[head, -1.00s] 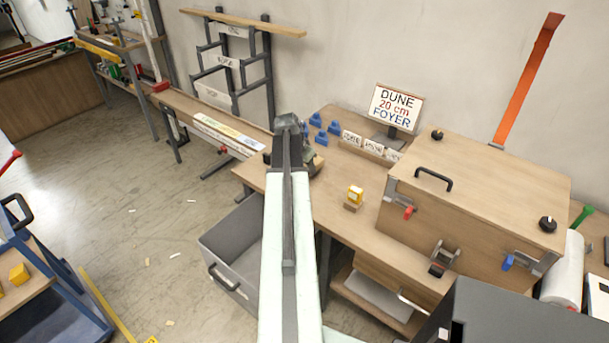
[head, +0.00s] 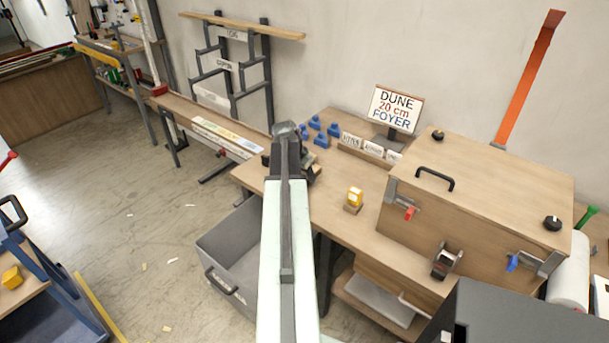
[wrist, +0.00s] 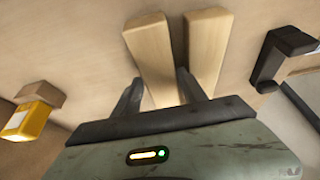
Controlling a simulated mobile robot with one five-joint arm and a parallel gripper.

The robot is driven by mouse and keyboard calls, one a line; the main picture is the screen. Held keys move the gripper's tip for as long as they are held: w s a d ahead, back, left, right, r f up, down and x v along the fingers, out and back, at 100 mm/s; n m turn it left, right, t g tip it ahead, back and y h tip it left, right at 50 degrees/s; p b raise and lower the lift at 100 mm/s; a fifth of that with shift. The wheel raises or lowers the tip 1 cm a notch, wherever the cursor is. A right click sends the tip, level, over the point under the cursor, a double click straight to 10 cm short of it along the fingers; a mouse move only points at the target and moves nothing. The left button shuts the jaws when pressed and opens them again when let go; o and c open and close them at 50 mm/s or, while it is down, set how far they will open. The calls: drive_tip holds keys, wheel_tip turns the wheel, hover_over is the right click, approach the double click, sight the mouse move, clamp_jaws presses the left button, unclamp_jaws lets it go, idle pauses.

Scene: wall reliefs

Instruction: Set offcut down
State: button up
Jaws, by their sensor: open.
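My gripper (wrist: 158,84) is open, its two dark fingers apart over the wooden bench top in the wrist view. Two pale wooden offcuts lie there side by side, angled to each other. The left offcut (wrist: 151,48) has its near end between the fingers, with no clear grip on it. The right offcut (wrist: 209,45) runs down behind the right finger. I cannot tell which one the task means. In the head view my arm covers most of the gripper and the offcuts over the workbench (head: 325,205).
A yellow item on a small wooden block (wrist: 28,120) is left of the gripper, and a black bracket-like part (wrist: 280,55) is right. In the head view a large wooden box (head: 470,200) stands right, blue pieces (head: 320,132) behind, and a grey bin (head: 232,250) below the bench.

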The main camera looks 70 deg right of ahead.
drive_tip(key=p+v, duration=1)
drive_tip(key=v, duration=0.1)
drive_tip(key=shift+a+r, duration=0.2)
drive_tip(key=shift+r, duration=0.2)
drive_tip(key=w+a+f+n+t+y, duration=0.15)
drive_tip(key=w+a+n, duration=0.75)
drive_tip(key=w+a, duration=1.3)
drive_tip(key=w+a+n+y, duration=0.1)
drive_tip(key=w+a+n, duration=0.1)
drive_tip(key=a, duration=0.8)
drive_tip(key=w+a+n, duration=0.1)
drive_tip(key=a+n, duration=0.2)
drive_tip(key=a, duration=0.7)
drive_tip(key=shift+w+a+y, duration=0.25)
drive_tip(key=shift+w+y, duration=0.1)
drive_tip(key=shift+w, duration=0.05)
drive_tip(key=a+n, duration=0.2)
drive_tip(key=a, duration=0.4)
drive_tip(key=a+n, duration=0.2)
drive_tip(key=a, duration=0.5)
drive_tip(key=s+a+n+y, duration=0.1)
drive_tip(key=a+n, duration=0.2)
drive_tip(key=a, duration=0.4)
drive_tip(key=shift+f, duration=0.15)
drive_tip(key=shift+c, duration=0.2)
